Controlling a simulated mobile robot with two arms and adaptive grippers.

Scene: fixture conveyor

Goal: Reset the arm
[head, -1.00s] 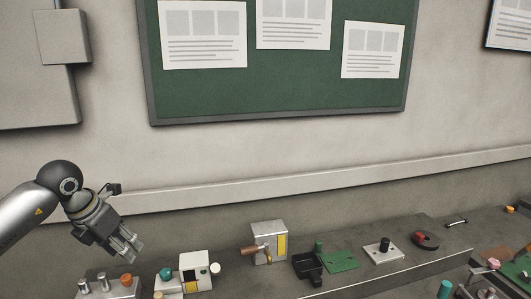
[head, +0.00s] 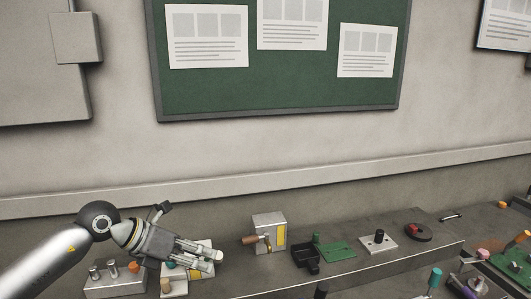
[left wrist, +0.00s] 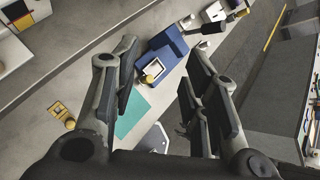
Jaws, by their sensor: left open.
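My left gripper (head: 207,254) reaches in from the left in the head view, above the bench's left part. It is open and empty. In the left wrist view its two fingers (left wrist: 160,95) stand wide apart, with a blue fixture (left wrist: 168,48) and a teal mat (left wrist: 131,116) visible between them, farther off. In the head view the gripper covers part of a white block fixture (head: 172,272). My right gripper is not in view.
A grey block with pegs (head: 113,284) is at the left. A green board (head: 280,105) hangs behind.

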